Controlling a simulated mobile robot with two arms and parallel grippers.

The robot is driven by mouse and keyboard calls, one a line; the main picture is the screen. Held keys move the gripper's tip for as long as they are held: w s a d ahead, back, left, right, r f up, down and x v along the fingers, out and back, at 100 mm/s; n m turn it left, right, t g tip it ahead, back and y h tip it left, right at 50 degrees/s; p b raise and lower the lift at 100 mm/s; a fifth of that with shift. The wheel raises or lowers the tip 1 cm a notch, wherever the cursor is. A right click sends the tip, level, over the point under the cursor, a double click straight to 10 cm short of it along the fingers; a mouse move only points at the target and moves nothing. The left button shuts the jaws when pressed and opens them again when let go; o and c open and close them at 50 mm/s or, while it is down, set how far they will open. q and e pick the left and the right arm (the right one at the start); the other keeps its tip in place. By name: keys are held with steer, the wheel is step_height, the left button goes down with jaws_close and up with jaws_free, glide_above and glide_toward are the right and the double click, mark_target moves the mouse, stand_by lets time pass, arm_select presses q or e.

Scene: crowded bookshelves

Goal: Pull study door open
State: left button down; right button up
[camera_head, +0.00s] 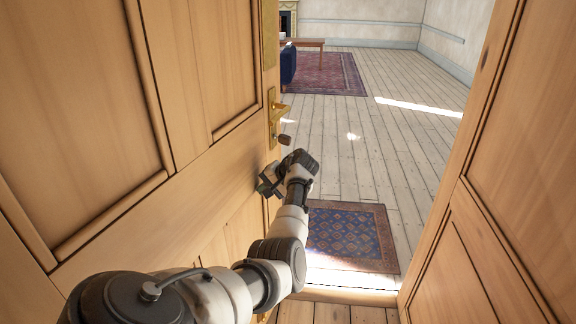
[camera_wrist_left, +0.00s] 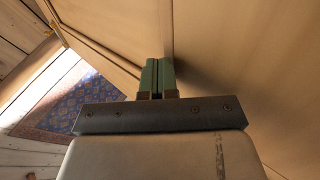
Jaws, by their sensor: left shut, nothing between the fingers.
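The wooden study door (camera_head: 200,70) fills the left of the head view and stands partly open. My right gripper is not in view.
A second wooden panel (camera_head: 520,150) stands at the right of the opening. Beyond lie a small patterned rug (camera_head: 350,235), a plank floor (camera_head: 400,150), a larger red rug (camera_head: 330,75) and a wooden table (camera_head: 306,42). The floor through the opening is mostly clear.

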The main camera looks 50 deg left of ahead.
arm_select(q)
steer(key=s+a+b, duration=0.2)
steer(key=s+a, duration=0.3)
steer(key=a, duration=0.6)
steer(key=shift+s+n, duration=0.25)
steer(key=shift+n, duration=0.05)
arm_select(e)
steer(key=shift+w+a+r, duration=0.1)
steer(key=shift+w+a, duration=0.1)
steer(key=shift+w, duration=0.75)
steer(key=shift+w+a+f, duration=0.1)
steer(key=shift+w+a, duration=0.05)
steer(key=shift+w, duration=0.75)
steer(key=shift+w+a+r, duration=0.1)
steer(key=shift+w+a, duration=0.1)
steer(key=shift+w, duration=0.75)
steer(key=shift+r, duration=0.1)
